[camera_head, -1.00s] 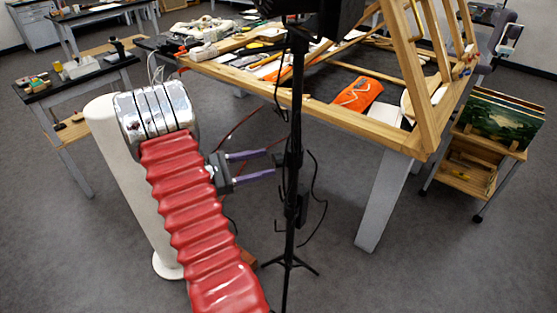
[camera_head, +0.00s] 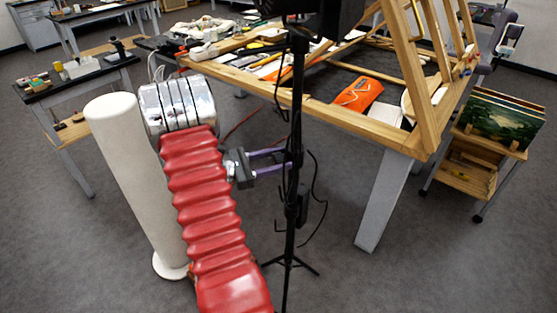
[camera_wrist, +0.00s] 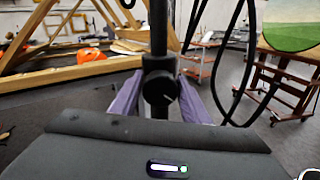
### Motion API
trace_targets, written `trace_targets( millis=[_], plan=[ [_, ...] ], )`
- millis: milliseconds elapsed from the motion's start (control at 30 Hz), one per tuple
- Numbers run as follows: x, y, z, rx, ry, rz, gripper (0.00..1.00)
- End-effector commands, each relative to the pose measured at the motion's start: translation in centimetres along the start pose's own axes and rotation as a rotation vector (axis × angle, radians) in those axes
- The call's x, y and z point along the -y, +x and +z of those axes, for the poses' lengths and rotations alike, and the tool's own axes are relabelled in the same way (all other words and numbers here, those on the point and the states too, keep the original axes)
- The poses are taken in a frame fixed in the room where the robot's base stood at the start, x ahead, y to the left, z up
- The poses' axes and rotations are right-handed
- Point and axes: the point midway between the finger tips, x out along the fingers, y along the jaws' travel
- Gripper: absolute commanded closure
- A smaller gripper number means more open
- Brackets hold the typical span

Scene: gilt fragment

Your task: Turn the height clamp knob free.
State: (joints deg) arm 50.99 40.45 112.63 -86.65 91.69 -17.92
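The black stand pole (camera_head: 297,120) rises upright in the head view, in front of the wooden table. In the wrist view the dark round height clamp knob (camera_wrist: 160,88) sits on the pole, near the middle, facing the camera. My gripper (camera_head: 288,161) reaches the pole from the left with its two purple fingers apart. In the wrist view my gripper (camera_wrist: 161,84) has one finger on each side of the knob. I cannot tell whether the fingers touch it. The knob is hard to make out in the head view.
A wooden table (camera_head: 235,83) with tools and an orange cloth (camera_head: 357,95) stands behind the pole. Black cables (camera_head: 318,190) hang beside the pole. A tripod base (camera_head: 289,262) spreads on the floor. A wooden cart (camera_head: 470,165) with paintings stands at right.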

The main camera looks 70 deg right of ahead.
Motion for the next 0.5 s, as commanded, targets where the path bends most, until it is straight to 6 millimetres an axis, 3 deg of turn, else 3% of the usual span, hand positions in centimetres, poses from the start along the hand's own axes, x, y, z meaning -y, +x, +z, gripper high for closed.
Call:
trace_targets(
  millis=[367, 500],
  plan=[
    [0.01, 0.00, 0.00, 0.000, 0.000, -0.001, 0.85],
    [0.01, 0.00, 0.00, 0.000, 0.010, -0.001, 0.85]
  ],
)
